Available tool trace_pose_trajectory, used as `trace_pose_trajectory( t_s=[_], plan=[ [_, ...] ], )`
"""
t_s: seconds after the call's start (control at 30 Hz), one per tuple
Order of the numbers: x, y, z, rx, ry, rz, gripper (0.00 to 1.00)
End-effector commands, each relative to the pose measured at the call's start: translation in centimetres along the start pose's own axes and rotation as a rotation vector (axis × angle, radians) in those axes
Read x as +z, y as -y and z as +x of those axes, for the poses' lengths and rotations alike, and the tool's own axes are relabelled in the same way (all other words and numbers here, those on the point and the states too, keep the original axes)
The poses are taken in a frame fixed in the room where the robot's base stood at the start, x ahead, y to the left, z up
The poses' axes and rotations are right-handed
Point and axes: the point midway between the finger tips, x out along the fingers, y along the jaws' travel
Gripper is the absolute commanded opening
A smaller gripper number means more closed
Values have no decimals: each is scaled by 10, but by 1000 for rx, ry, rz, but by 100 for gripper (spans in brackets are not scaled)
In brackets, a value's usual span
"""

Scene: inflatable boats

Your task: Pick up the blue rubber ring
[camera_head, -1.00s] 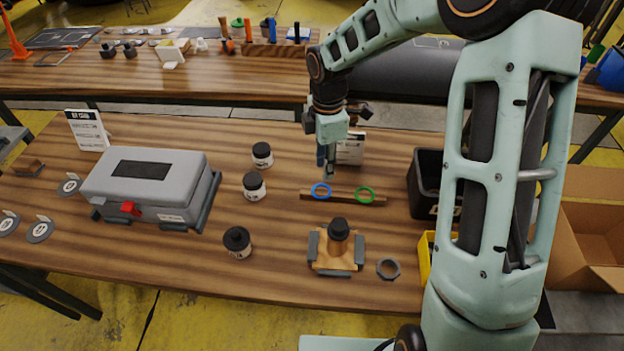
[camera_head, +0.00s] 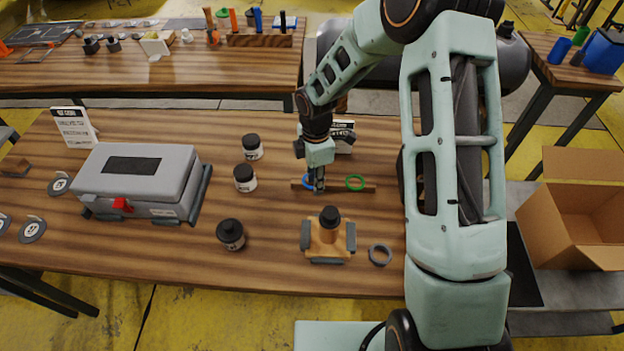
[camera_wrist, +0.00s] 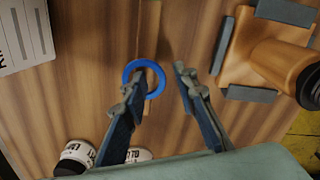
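The blue rubber ring (camera_head: 307,182) is at the left end of a narrow wooden strip (camera_head: 335,188) on the table, partly hidden behind my gripper (camera_head: 318,188) in the head view. In the wrist view the blue ring (camera_wrist: 145,64) shows over the strip (camera_wrist: 150,30). My gripper (camera_wrist: 160,85) is open there. Its left finger overlaps the ring's lower left edge in the picture, and its right finger is apart on the right. Whether a finger touches the ring or is inside it, I cannot tell.
A wooden fixture with a dark-topped peg (camera_head: 329,237) and a grey hex ring (camera_head: 380,255) stand in front. Several dark-lidded jars (camera_head: 245,178) and a grey case (camera_head: 138,180) are to the left. A card stand (camera_head: 343,136) is behind my gripper.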

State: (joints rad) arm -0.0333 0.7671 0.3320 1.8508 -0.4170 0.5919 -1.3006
Motion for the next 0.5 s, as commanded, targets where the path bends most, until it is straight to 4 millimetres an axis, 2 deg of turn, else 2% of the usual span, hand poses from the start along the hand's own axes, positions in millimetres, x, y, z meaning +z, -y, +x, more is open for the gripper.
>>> trace_pose_trajectory(
  t_s=[0.4, 0.5],
  plan=[
    [0, 0, 2, 0, 0, 0, 27],
    [0, 0, 2, -1, 0, 0, 17]
  ],
)
